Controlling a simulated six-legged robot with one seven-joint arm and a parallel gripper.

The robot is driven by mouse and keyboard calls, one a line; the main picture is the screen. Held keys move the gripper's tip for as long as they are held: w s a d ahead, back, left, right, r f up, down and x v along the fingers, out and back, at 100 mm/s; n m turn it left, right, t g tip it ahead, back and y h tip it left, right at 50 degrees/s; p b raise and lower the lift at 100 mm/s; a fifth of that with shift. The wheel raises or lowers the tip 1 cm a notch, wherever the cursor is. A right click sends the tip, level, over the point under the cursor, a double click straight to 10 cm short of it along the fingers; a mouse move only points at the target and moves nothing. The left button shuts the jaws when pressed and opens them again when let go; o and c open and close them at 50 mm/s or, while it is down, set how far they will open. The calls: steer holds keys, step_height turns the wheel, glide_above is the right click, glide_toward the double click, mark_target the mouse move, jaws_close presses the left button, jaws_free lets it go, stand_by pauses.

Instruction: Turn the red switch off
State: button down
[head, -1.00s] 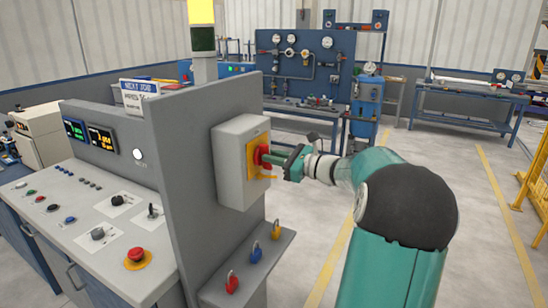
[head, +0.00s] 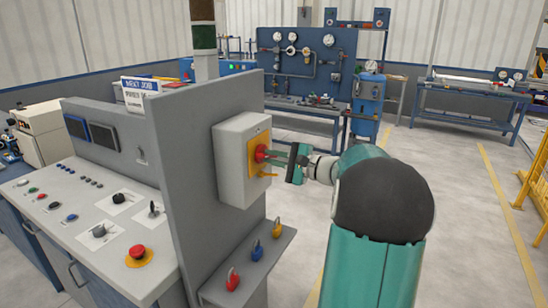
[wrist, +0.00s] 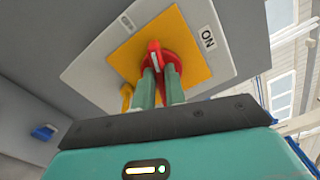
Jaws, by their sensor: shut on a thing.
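The red switch (head: 261,153) is a rotary knob on a yellow plate, on the front of a grey box (head: 230,160). In the wrist view the red switch (wrist: 155,56) has a raised handle with a white line. An "ON" label (wrist: 207,38) is right of it; a smaller label at the upper left is unreadable. My gripper (head: 270,158) reaches it from the right. In the wrist view my gripper (wrist: 160,80) has its two green fingers on either side of the red handle, shut on it. The fingers hide part of the knob.
The box is on an upright grey panel (head: 200,130) beside a sloped control desk (head: 75,205). Below the box, a shelf holds red (head: 232,280), blue (head: 256,250) and yellow (head: 276,229) padlocks. The stack light (head: 204,37) and displays (head: 103,137) are dark. Open floor lies right.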

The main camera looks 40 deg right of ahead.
steer(key=shift+f+n, duration=0.2)
steer(key=shift+n, duration=2)
steer(key=c, duration=1.5)
jaws_free()
steer(key=shift+o, duration=0.2)
steer(key=shift+s, duration=0.15)
steer(key=v, duration=1.3)
steer(key=shift+s, duration=0.3)
steer(key=shift+r, duration=0.1)
